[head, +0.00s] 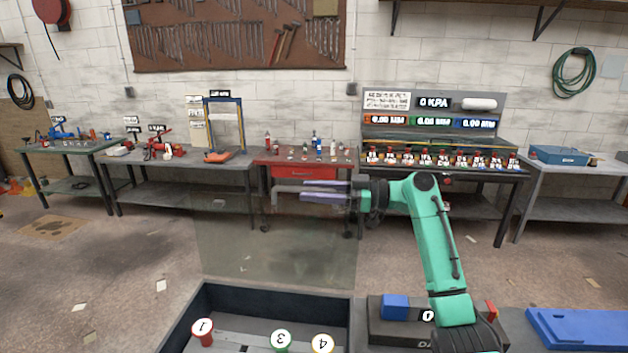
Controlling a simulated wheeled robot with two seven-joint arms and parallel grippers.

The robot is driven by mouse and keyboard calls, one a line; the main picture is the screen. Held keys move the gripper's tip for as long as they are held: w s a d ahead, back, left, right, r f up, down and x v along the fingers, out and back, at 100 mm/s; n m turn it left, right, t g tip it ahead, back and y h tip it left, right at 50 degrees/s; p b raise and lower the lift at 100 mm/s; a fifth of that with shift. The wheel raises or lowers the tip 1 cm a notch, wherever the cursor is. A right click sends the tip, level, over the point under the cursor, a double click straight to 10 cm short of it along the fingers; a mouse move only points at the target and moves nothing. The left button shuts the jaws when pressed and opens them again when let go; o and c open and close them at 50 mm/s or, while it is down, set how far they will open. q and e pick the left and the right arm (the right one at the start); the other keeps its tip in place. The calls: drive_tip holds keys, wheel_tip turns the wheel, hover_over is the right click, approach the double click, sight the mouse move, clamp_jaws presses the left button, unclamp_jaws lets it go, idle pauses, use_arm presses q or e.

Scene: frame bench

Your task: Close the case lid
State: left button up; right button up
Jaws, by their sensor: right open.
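The case (262,297) is a dark open-topped box at the bottom of the head view, cut off by the lower edge. Its lid (270,250) is a see-through, slightly tinted panel standing raised at the case's far side. My right gripper (276,192) is open and empty, its fingers pointing left at the height of the lid's top edge. They overlap the lid's upper part in the picture; I cannot tell whether they touch it. My left gripper is not in view.
Inside the case stand a red piece (204,333) marked 1, a green piece (281,341) marked 3 and a yellow-rimmed piece (322,345) marked 4. Right of it are a dark unit (385,334) with a blue block (395,307) and a blue panel (580,330).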

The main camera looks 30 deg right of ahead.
drive_tip(key=shift+s+a, duration=0.1)
drive_tip(key=shift+a, duration=0.15)
clamp_jaws()
idle(1.3)
